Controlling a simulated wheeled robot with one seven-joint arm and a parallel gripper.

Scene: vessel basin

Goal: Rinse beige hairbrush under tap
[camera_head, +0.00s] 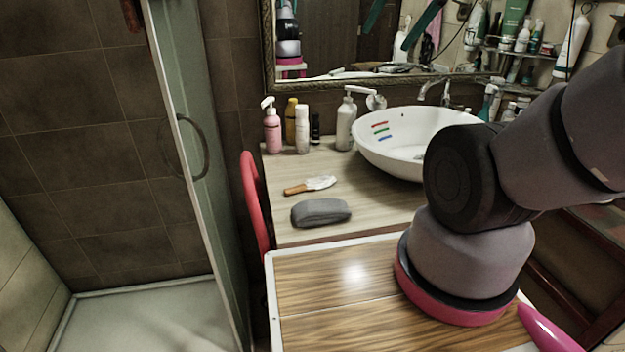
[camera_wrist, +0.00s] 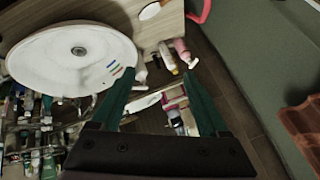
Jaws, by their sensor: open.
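A brush with a brown handle and pale head (camera_head: 312,185), probably the beige hairbrush, lies on the counter left of the basin. The white basin (camera_head: 374,155) stands on the counter's right part; it also shows in the wrist view (camera_wrist: 45,75). The tap (camera_head: 432,90) is behind the basin; I see no water running. My gripper (camera_wrist: 158,72) is open and empty in the wrist view, its teal fingers apart above the bottles. Teal finger shapes also show at the head view's top; whether direct or mirrored is unclear. A pale oval at the wrist view's top may be the brush.
A grey pouch (camera_head: 321,212) lies in front of the brush. Several bottles, including a pink one (camera_head: 272,130) and a white pump bottle (camera_head: 346,123), stand along the counter's back. The mirror (camera_head: 340,45) and cluttered shelves (camera_head: 520,50) border the back. A glass door (camera_head: 185,130) is left.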

